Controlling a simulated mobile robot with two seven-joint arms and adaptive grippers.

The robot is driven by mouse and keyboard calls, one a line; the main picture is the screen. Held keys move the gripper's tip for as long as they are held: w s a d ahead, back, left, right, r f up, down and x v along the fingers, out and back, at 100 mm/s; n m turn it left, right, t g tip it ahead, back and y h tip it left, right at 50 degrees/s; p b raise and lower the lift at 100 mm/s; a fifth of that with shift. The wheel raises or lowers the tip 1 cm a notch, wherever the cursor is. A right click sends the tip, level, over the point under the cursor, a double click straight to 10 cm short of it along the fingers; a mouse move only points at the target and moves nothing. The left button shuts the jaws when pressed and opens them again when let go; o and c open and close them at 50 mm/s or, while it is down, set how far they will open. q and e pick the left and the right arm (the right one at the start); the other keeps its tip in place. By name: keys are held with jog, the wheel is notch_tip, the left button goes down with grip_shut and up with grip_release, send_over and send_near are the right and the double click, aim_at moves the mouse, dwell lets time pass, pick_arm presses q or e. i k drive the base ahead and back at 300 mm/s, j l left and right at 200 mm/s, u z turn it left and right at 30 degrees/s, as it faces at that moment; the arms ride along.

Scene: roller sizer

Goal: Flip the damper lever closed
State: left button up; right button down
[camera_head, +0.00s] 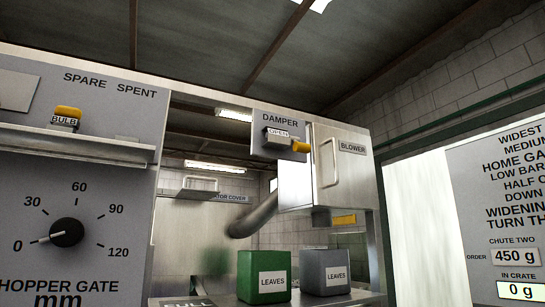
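The damper lever (301,147) has a yellow tip and sticks out to the right from a small block marked OPEN (279,138). The block sits on a grey panel labelled DAMPER (280,120), at the upper middle of the head view. The lever tip lies close to the left edge of the blower box. Neither of my grippers shows in the head view.
The blower box (347,165), with a vertical handle, is right of the lever. A bent duct (257,217) runs below. Green (264,260) and grey (326,258) LEAVES bins stand underneath. The hopper gate panel (110,230) with its dial (66,233) is at left, a sign (505,200) at right.

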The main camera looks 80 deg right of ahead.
aim_at(299, 146)
jog(key=z, duration=2.7)
